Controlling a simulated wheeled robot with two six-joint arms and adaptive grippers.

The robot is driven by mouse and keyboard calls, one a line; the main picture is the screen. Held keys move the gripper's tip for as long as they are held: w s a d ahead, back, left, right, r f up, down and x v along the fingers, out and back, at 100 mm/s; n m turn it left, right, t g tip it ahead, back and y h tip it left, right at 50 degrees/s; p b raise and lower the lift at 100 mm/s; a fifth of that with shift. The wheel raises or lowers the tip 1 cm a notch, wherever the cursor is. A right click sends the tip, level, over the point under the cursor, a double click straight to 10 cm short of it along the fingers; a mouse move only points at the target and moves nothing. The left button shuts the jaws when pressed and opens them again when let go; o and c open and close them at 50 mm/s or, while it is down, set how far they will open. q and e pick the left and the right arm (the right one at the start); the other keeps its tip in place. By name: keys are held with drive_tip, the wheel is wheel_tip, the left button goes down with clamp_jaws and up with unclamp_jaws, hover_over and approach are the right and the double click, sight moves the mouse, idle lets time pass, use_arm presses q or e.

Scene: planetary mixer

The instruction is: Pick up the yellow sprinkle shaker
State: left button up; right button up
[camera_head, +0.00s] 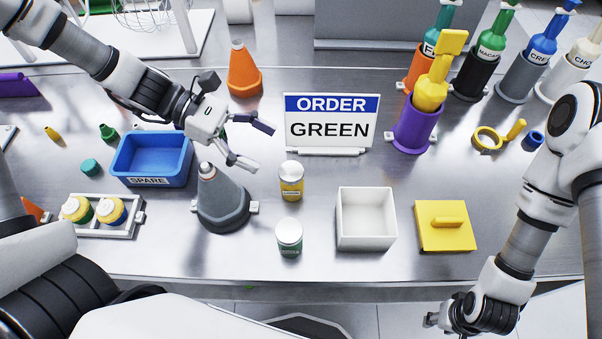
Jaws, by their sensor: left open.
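The yellow sprinkle shaker (291,183) stands upright on the steel table, left of the white open box and below the order sign. It has a pale lid and a dark label band. A green-banded shaker (289,238) with a pale lid stands just nearer to me. My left gripper (259,146) is open and empty, its fingers spread, up and left of the yellow shaker and apart from it. My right gripper (436,320) is low at the front edge, pointing left; its fingers are too unclear to tell their state.
A grey cone (222,201) stands below my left gripper, left of the yellow shaker. The order sign (330,128) reads GREEN. A white box (366,244) and a yellow lid (432,239) lie to the right. A blue SPARE bin (148,181) is left. Bare table surrounds the shaker.

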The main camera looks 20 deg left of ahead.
sight(295, 183)
use_arm(q)
wheel_tip(295, 183, down, 9)
drive_tip(key=shift+w+r+b, duration=0.15)
drive_tip(key=shift+b, duration=0.4)
drive_tip(key=shift+d, duration=0.5)
drive_tip(key=x, duration=0.6)
drive_tip(key=shift+w, duration=0.1)
drive_tip(key=shift+r, duration=0.1)
drive_tip(key=c, duration=1.3)
